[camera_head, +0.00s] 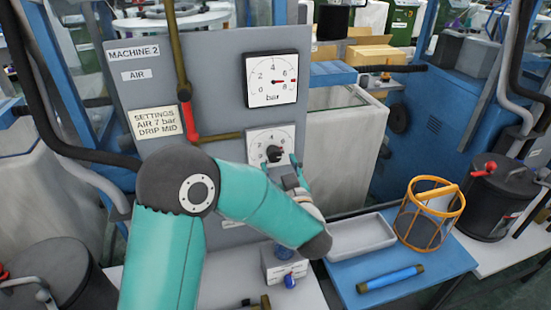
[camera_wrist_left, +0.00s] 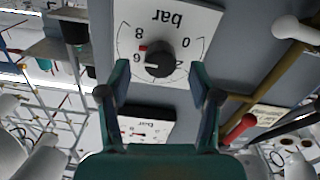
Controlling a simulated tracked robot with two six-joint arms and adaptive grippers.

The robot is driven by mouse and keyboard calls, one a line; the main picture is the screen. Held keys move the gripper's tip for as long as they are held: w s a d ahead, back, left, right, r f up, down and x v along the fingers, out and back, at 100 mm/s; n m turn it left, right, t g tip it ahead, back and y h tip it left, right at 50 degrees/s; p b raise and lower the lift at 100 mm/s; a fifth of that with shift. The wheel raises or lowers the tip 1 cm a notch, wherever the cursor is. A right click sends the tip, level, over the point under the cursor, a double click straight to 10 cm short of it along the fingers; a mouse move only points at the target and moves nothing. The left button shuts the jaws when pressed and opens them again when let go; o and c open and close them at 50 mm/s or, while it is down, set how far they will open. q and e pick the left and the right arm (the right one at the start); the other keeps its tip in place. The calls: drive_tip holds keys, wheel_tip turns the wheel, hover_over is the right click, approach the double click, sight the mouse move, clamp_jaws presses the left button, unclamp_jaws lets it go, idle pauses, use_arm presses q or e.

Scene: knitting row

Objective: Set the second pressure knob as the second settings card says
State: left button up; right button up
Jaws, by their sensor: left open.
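The grey panel (camera_head: 215,60) is labelled MACHINE 2 and AIR. Its settings card (camera_head: 155,121) reads AIR 7 bar, DRIP MID. My right gripper is out of view.
A brown pipe with a red lever (camera_head: 190,125) runs down the panel, left of the dial. A grey tray (camera_head: 362,237), a blue cylinder (camera_head: 390,279) and an orange wire basket (camera_head: 430,214) are at the lower right. A dark pot (camera_head: 495,190) stands beyond.

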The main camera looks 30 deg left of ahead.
use_arm(q)
drive_tip(key=v, duration=0.7)
drive_tip(key=shift+d, duration=0.2)
drive_tip(key=shift+s, duration=0.15)
